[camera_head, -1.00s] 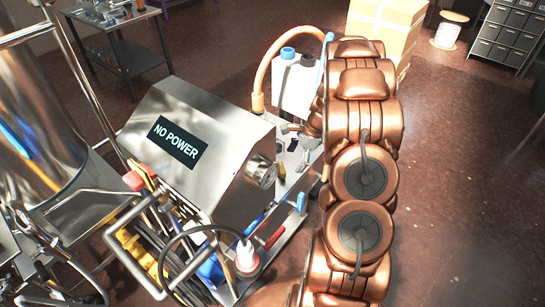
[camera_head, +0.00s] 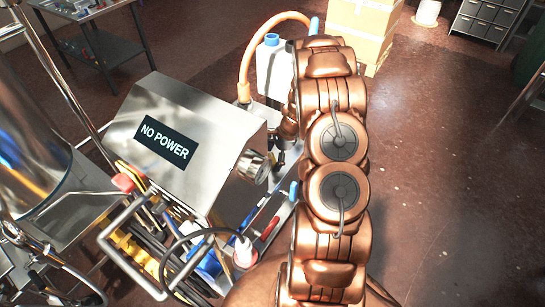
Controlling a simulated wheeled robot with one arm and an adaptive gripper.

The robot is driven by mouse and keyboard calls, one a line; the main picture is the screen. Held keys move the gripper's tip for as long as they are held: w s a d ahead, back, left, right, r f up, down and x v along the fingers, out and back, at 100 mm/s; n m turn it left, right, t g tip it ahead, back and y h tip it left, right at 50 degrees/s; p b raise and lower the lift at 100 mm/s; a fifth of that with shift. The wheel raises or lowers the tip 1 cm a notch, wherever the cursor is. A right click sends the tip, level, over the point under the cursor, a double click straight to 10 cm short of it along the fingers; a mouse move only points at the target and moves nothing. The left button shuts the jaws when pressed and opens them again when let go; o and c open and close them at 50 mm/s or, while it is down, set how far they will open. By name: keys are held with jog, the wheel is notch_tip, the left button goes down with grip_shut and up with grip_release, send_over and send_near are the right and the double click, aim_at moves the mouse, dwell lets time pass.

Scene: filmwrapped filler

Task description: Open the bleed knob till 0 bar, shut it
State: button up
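A steel machine housing (camera_head: 205,125) with a slanted top stands left of my copper arm. Its dark display (camera_head: 164,143) reads "NO POWER". A round metal fitting (camera_head: 253,167), a gauge or a knob, sticks out of the housing's right side; I cannot tell which, nor read any pressure. I cannot make out the bleed knob for certain. My arm rises along the right of the machine, and its wrist reaches left behind the housing's right edge. My gripper (camera_head: 281,142) is small, dark and mostly hidden there. I cannot tell whether it is open or touches anything.
A white container (camera_head: 273,70) with a blue cap and an orange hose (camera_head: 262,45) stand behind the wrist. A steel tank (camera_head: 30,140) and cables are at left. Cardboard boxes (camera_head: 362,28) and drawers (camera_head: 492,20) are at the back. The floor at right is clear.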

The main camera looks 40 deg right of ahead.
jog(key=shift+f, duration=0.1)
jog(key=shift+c, duration=0.2)
jog(key=c, duration=1.1)
jog(key=n+b, duration=0.1)
jog(key=n+g+b, duration=0.1)
jog(key=n+b, duration=0.1)
jog(key=shift+f+n, duration=0.25)
jog(key=shift+n, duration=0.05)
jog(key=n+g+b, duration=0.2)
jog(key=n+b, duration=0.3)
jog(key=shift+w, duration=0.1)
jog(key=n+g+b, duration=0.1)
jog(key=n, duration=0.1)
jog(key=n+h+b, duration=0.1)
jog(key=n+b, duration=0.1)
jog(key=shift+r+n+g, duration=0.1)
jog(key=shift+n+g, duration=0.3)
jog(key=shift+r+n+g+h+b, duration=0.1)
jog(key=shift+n+g+h+b, duration=0.25)
jog(key=shift+n, duration=0.55)
jog(key=shift+r+n+g+h+b, duration=0.2)
jog(key=shift+n+b, duration=0.25)
jog(key=shift+n, duration=0.45)
jog(key=shift+f, duration=0.15)
